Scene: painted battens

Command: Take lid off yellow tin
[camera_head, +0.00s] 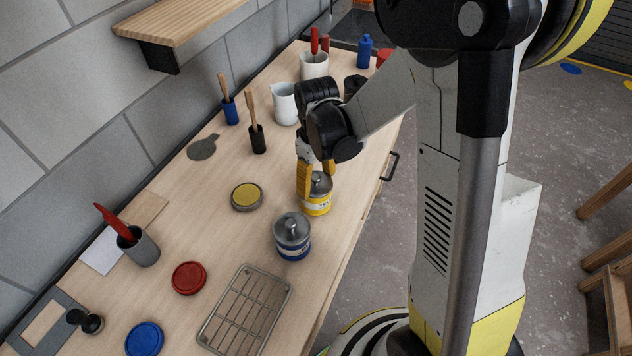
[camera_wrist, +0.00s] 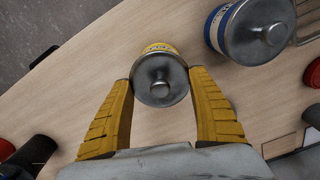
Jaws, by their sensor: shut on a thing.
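The yellow tin (camera_head: 316,207) stands upright on the bench near its right edge, with a white label band. Its grey metal lid (camera_head: 321,186) with a round knob is on top. I see no clear gap between lid and tin. My gripper (camera_head: 318,176) comes down from above with its yellow fingers at the lid. In the wrist view the fingertips of my gripper (camera_wrist: 163,76) are shut on either side of the lid (camera_wrist: 160,84). A sliver of the yellow tin (camera_wrist: 158,48) shows beyond the lid; the rest is hidden.
A blue tin (camera_head: 292,246) with a grey knobbed lid stands close by. A wire rack (camera_head: 246,310), a red disc (camera_head: 189,278), a blue disc (camera_head: 144,339) and a yellow-topped round lid (camera_head: 247,196) lie on the bench. Brush cups stand along the wall. Bare wood lies left of the tin.

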